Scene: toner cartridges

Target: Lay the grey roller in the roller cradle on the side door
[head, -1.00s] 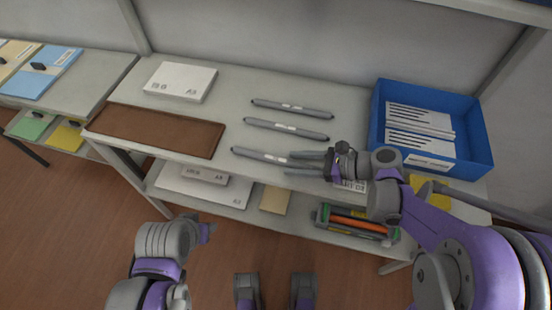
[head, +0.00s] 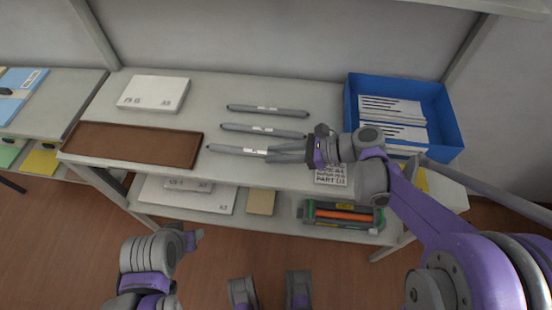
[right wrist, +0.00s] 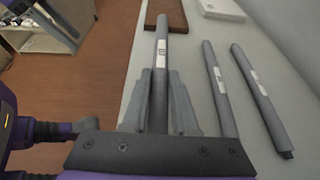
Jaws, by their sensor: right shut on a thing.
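Three grey rollers with white labels lie side by side on the table: the far one (head: 268,111), the middle one (head: 262,130) and the near one (head: 232,149). My right gripper (head: 272,153) is shut on the right part of the near roller. In the right wrist view this roller (right wrist: 161,45) runs lengthwise between the fingers (right wrist: 160,100). I cannot tell whether it is lifted off the table. My left gripper (head: 192,238) hangs low in front of the table, and its fingers do not show clearly. No side door or roller cradle can be made out.
A brown tray (head: 130,144) and a white box (head: 153,93) stand left on the table (head: 195,117). A blue bin (head: 448,118) with labelled packs is at the right. A printed card (head: 331,175) lies near the front edge. Boxes and a cartridge (head: 342,214) are on the lower shelf.

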